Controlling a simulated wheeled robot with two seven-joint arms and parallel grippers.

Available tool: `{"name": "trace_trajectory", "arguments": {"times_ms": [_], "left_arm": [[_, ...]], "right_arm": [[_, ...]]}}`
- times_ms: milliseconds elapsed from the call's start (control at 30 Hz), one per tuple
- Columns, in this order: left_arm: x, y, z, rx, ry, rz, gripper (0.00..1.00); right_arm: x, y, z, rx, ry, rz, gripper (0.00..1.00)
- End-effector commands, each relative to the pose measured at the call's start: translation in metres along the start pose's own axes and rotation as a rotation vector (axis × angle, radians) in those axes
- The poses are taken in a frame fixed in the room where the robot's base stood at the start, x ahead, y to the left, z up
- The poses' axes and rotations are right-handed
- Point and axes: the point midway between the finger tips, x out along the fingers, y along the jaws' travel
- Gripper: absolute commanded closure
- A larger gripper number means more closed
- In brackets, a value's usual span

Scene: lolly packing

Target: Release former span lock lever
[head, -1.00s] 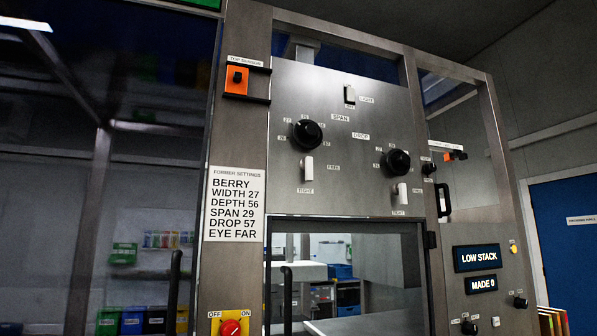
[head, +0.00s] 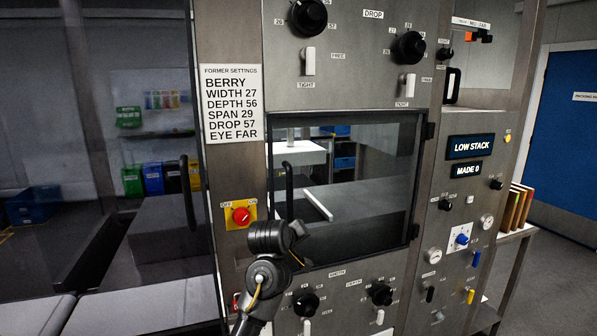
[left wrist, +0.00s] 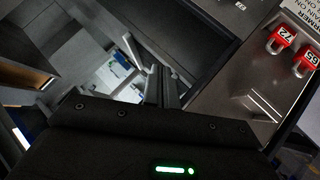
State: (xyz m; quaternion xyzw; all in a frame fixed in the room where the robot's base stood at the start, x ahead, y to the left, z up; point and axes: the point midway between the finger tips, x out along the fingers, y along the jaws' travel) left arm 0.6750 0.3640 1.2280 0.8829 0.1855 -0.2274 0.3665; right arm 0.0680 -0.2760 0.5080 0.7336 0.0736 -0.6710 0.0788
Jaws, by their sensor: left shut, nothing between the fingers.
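The span lock lever (head: 309,61) is a white handle below the black span knob (head: 308,17) in the head view. It stands vertical, with its lower end toward the TIGHT label and the FREE label at its upper right. My left arm comes up from below in the head view and ends near the red switch, well below the lever; its fingers are not clear there. In the left wrist view my left gripper (left wrist: 160,90) is shut and empty, and the lever does not show. My right gripper is not in view.
A second white lever (head: 409,85) sits below the black drop knob (head: 410,47). A settings card (head: 231,104) is left of the glass window (head: 365,180). A red switch on a yellow plate (head: 241,216) is close to my arm. Red numbered tags (left wrist: 282,38) show in the left wrist view.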

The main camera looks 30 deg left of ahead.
Motion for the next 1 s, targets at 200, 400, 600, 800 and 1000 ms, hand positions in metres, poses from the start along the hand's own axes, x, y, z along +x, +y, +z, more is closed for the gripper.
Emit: {"name": "trace_trajectory", "arguments": {"times_ms": [200, 400, 600, 800, 1000], "left_arm": [[-0.16, 0.12, -0.158, -0.38, 0.098, 0.292, 1.0], [-0.246, 0.168, -0.246, -0.642, 0.124, 0.475, 1.0], [-0.294, 0.185, -0.283, -0.761, 0.118, 0.57, 1.0], [-0.302, 0.187, -0.289, -0.783, 0.115, 0.586, 1.0], [-0.302, 0.188, -0.288, -0.781, 0.116, 0.585, 1.0]], "right_arm": [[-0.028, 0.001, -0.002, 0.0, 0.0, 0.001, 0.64], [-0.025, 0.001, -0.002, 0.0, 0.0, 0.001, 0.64], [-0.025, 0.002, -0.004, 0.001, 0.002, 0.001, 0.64], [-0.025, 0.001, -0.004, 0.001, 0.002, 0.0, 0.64], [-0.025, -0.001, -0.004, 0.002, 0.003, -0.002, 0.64]]}}
